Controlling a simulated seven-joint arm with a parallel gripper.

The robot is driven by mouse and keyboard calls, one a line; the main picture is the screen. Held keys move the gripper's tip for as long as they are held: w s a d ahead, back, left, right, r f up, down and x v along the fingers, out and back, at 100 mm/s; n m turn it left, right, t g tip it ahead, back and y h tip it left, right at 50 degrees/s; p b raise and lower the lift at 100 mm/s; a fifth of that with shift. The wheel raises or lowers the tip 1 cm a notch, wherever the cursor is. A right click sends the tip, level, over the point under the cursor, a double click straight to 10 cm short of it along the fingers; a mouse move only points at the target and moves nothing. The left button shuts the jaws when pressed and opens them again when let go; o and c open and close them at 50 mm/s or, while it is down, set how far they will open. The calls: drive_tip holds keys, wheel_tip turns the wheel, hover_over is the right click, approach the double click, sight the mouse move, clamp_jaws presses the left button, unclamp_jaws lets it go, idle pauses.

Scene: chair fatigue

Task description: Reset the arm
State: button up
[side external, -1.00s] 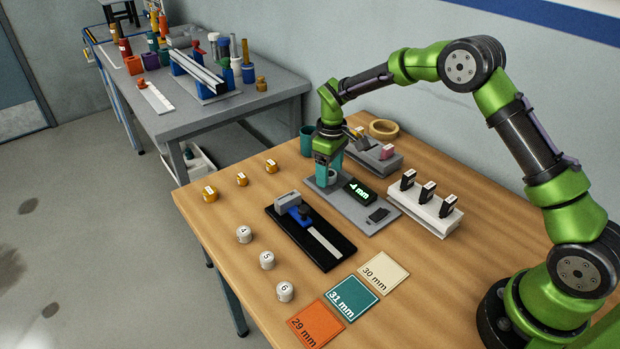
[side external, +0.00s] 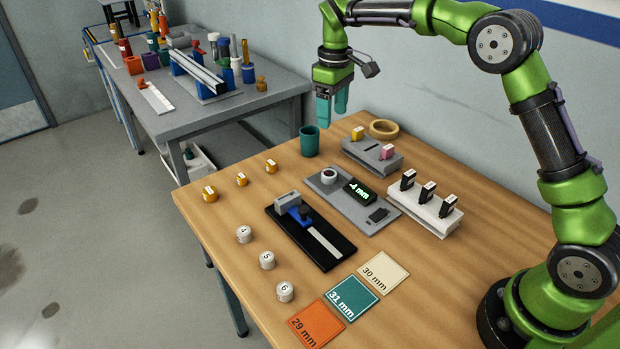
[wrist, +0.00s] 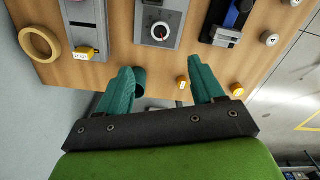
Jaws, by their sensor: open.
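My green arm is raised over the back of the wooden table (side external: 420,285). My gripper (side external: 332,122) hangs in the air with its teal fingers pointing down, above the table's back edge. In the wrist view the two teal fingers (wrist: 165,78) are spread apart with nothing between them. The gripper is well clear of both.
A teal cup (side external: 309,141) and a wooden ring (side external: 383,129) stand near the back edge. A grey holder (side external: 371,157), a white rack (side external: 424,211) with black pieces, a black slide fixture (side external: 311,237) and coloured mats (side external: 353,297) occupy the table. A cluttered grey bench (side external: 205,110) stands behind.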

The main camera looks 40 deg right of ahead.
drive_tip(key=shift+r, duration=0.1)
drive_tip(key=s+a+r+m+t+y, duration=0.1)
drive_tip(key=s+r+m+t, duration=0.2)
drive_tip(key=s, duration=1.1)
drive_tip(key=s+a+r+m+t+y, duration=0.1)
drive_tip(key=s+r+m+t, duration=0.2)
drive_tip(key=s, duration=1.1)
drive_tip(key=shift+s+a+m+t, duration=0.25)
drive_tip(key=shift+s+m+t, duration=0.25)
drive_tip(key=shift+m, duration=0.5)
drive_tip(key=shift+w, duration=0.1)
